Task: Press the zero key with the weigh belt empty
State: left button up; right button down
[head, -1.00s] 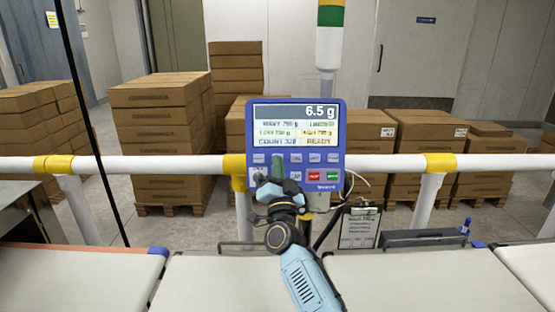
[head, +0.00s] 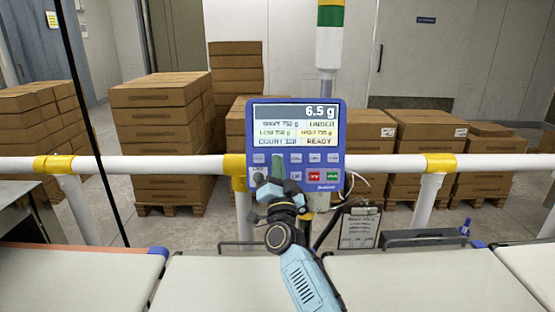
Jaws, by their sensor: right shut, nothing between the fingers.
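The blue weigh terminal (head: 295,147) is mounted at the white rail in the middle of the head view. Its display (head: 296,126) reads 6.5 g, with UNDER, COUNT and READY below. My right gripper (head: 277,165) is shut with its fingertips in front of the lower left keys of the keypad. It hides some keys there, and I cannot tell whether it touches one. The zero key's label is not legible. The weigh belt (head: 210,285) in the middle is bare where it shows; my right arm covers part of it. My left gripper is not in view.
Belts flank the weigh belt at left (head: 70,280) and right (head: 530,270). The white rail (head: 390,161) with yellow clamps runs behind. A clipboard (head: 359,228) hangs below the terminal. A dark tray (head: 425,238) lies beside it. Stacked cartons (head: 160,130) stand beyond the rail.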

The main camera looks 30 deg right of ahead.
jog(key=shift+w+d+f+b, duration=0.1)
jog(key=shift+w+d+b, duration=0.1)
jog(key=shift+w+b, duration=0.15)
jog(key=shift+w+d+f+b, duration=0.1)
jog(key=shift+w+d+b, duration=0.1)
jog(key=shift+w+b, duration=0.15)
dwell(0.8)
dwell(0.3)
jog(key=shift+s+a+r+p, duration=0.2)
jog(key=shift+s+a+p, duration=0.2)
jog(key=shift+s+p, duration=0.45)
jog(key=shift+w, duration=0.15)
